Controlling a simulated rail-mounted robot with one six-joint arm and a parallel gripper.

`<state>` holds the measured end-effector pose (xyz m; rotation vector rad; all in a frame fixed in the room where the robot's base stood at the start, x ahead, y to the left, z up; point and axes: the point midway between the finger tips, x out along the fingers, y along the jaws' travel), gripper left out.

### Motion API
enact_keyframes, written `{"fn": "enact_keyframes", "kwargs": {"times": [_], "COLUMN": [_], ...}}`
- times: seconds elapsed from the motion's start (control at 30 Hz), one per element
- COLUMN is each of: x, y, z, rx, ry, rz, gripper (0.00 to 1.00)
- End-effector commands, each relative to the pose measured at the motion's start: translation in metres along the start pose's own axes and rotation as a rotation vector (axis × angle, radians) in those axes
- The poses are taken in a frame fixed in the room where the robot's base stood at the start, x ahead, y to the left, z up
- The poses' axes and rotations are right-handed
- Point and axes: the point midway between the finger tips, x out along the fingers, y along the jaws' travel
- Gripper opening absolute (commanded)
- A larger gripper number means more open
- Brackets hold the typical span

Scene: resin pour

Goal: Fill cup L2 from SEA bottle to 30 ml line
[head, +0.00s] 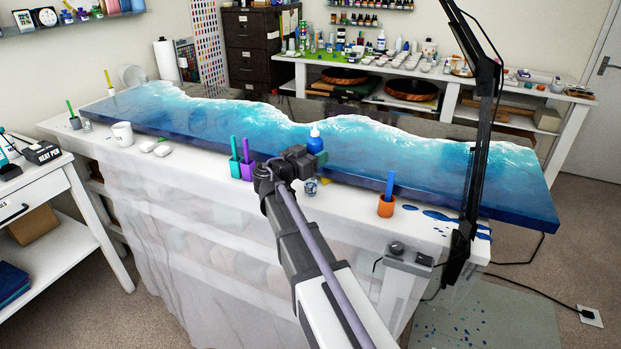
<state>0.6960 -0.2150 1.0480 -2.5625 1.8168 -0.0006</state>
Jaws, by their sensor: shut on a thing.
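A small clear cup (310,187) with blue marks or contents stands on the table just below and in front of the gripper. I cannot read its name, its lines or its fill level. Another small clear cup (87,127) stands at the table's left end. Which cup is L2 cannot be told.
A long blue-and-white wave slab (230,126) covers most of the table. Stick-holding teal (235,167), purple (248,171) and orange (386,207) cups stand along the front edge. A black lamp arm (470,190) rises at right, near blue spills.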

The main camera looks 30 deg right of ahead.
Motion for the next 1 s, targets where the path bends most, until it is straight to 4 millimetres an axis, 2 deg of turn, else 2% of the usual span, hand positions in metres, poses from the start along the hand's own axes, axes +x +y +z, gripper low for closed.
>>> {"fn": "enact_keyframes", "kwargs": {"times": [0.03, 0.07, 0.17, 0.23, 0.37, 0.57, 0.73, 1.0], "x": [0.000, 0.000, 0.000, 0.000, 0.004, 0.004, 0.001, -0.005], "y": [0.000, 0.000, 0.000, 0.000, 0.003, 0.006, 0.022, 0.056], "z": [0.000, 0.000, 0.000, 0.003, 0.025, 0.018, 0.013, 0.026], "rx": [0.000, 0.000, 0.000, 0.000, 0.000, -0.034, -0.262, -0.850], "ry": [0.000, 0.000, 0.000, 0.000, 0.000, -0.006, -0.044, -0.143], "rz": [0.000, 0.000, 0.000, 0.001, 0.007, 0.009, 0.009, 0.007], "gripper": [0.22, 0.46, 0.37, 0.37, 0.37, 0.37, 0.37, 0.37]}}
